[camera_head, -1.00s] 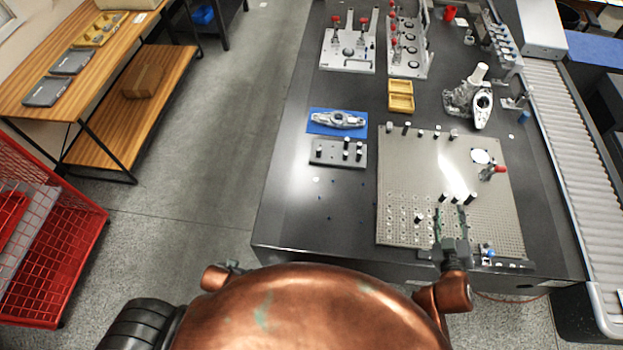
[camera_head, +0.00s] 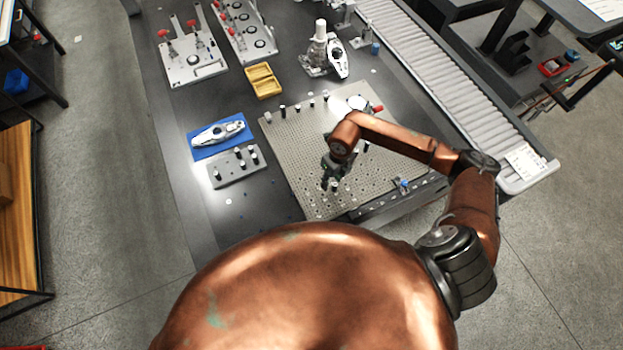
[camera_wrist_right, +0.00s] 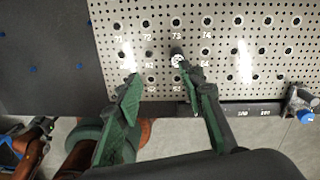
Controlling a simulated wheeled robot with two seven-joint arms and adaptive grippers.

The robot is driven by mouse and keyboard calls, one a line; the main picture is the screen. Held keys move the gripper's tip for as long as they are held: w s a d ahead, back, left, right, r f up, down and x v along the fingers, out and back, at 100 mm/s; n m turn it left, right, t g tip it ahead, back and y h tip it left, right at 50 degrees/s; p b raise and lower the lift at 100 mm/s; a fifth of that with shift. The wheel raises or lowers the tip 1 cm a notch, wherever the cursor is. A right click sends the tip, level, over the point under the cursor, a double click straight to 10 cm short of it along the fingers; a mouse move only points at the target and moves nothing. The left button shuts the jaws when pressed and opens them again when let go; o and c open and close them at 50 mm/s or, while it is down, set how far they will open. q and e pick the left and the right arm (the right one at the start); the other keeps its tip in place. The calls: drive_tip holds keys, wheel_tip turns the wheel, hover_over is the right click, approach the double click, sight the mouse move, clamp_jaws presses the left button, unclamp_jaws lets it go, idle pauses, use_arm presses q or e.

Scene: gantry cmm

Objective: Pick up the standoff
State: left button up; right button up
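A small dark standoff with a pale top (camera_wrist_right: 177,58) stands on the perforated plate among printed numbers in the right wrist view. My right gripper (camera_wrist_right: 157,70) is open, with its green fingers spread above the plate. The standoff is just beyond the tip of the right-hand finger; I cannot tell whether they touch. In the head view my right gripper (camera_head: 330,180) hangs low over the front part of the perforated plate (camera_head: 305,190) and hides much of that spot. More standoffs stand along the plate's back edge and on a grey block (camera_head: 236,168). My left gripper is out of view.
A white metal part lies on a blue mat (camera_head: 195,150) left of the plate. A yellow tray (camera_head: 263,80), metal fixtures (camera_head: 190,65) and a probe-like machine part (camera_head: 320,50) stand behind. A roller conveyor (camera_head: 440,75) runs along the right side.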

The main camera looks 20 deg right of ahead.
sight(335, 185)
drive_tip(key=shift+w+d+f+h, duration=0.1)
drive_tip(key=shift+d+f+h, duration=0.3)
drive_tip(key=shift+d+f, duration=0.7)
drive_tip(key=f, duration=0.5)
drive_tip(key=shift+w+f+p, duration=0.25)
drive_tip(key=shift+w+p, duration=0.05)
drive_tip(key=shift+c, duration=0.2)
clamp_jaws()
